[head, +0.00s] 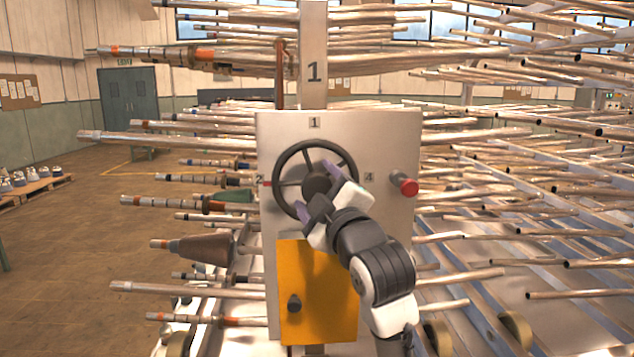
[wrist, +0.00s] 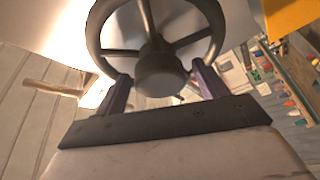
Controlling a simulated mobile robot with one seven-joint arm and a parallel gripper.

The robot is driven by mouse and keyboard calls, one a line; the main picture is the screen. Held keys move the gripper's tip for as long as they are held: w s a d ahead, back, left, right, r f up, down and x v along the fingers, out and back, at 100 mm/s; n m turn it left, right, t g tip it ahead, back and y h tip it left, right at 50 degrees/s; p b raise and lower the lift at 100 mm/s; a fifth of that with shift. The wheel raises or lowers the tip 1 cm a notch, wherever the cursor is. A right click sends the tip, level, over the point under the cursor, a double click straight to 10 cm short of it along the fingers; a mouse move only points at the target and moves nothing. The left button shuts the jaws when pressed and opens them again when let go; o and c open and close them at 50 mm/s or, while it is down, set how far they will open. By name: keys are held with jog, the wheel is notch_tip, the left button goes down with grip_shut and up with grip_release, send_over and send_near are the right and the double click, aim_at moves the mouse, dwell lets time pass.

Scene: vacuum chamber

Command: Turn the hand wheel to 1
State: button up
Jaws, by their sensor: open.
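The dark hand wheel (head: 281,165) is mounted upright on a pale metal panel (head: 395,145). The panel carries a 1 (head: 314,123) above the wheel, a 2 (head: 261,184) at its left and a 4 (head: 369,177) at its right. A small red mark (head: 268,184) shows at the wheel's left, next to the 2. My gripper (head: 315,190) is at the wheel, its purple fingers apart. In the wrist view, the fingers of my gripper (wrist: 163,86) stand either side of the wheel's hub (wrist: 160,72); contact cannot be told. My gripper and arm cover the wheel's lower right.
A red knob (head: 405,186) sticks out at the panel's right. Below the wheel is a yellow plate (head: 335,290) with a dark knob (head: 294,303). Many metal tubes (head: 135,139) project on both sides. Open floor (head: 70,250) lies at the left.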

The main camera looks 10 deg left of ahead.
jog(key=shift+w+a, duration=0.15)
jog(key=c, duration=1.4)
jog(key=shift+o, duration=0.2)
